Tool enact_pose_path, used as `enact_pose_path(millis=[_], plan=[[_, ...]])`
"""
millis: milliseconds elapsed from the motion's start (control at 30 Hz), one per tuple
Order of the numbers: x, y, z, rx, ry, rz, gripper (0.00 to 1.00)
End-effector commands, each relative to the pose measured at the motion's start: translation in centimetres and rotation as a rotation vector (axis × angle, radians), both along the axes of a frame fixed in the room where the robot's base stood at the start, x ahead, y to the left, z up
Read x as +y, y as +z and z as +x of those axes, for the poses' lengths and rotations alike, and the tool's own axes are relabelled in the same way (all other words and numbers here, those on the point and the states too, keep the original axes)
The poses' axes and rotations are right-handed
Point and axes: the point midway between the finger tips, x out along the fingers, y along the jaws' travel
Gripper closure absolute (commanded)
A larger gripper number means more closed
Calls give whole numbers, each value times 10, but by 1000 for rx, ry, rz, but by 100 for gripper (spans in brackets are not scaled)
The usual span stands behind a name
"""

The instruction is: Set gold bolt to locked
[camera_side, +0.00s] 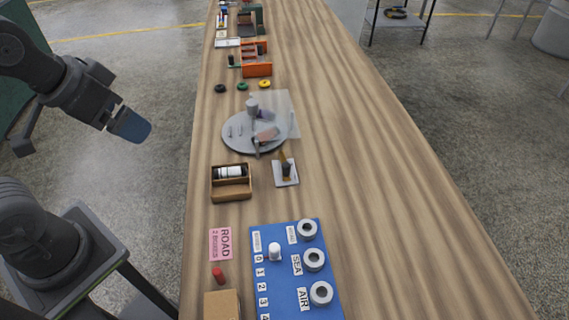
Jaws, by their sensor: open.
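A small white plate (288,180) lies on the wooden bench, right of the open brown box. A brownish-gold piece (283,157) with a dark part below it stands on the plate; it looks like the gold bolt. It is too small to tell whether it is locked. My gripper (128,124) is at the upper left, raised beyond the bench's left edge, well apart from the bolt. Its jaws are open, and I see nothing held in it, though its tips are hard to make out.
A round grey turntable (236,142) with a clear panel stands behind the plate. The brown box (232,193) is to its left. A blue board (284,286) with grey rings and a white knob is in front. The bench's right side (400,210) is clear.

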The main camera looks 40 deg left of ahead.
Motion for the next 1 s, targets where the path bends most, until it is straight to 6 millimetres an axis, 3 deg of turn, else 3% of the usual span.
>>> enact_pose_path(millis=[433, 633, 767, 1000], plan=[[0, 0, 0, 0, 0, 0, 0], [-2, 4, 9, 18, 18, -14, 17], [-8, 11, 36, 70, 81, -56, 30], [-32, 8, 112, 199, 264, -141, 51]])
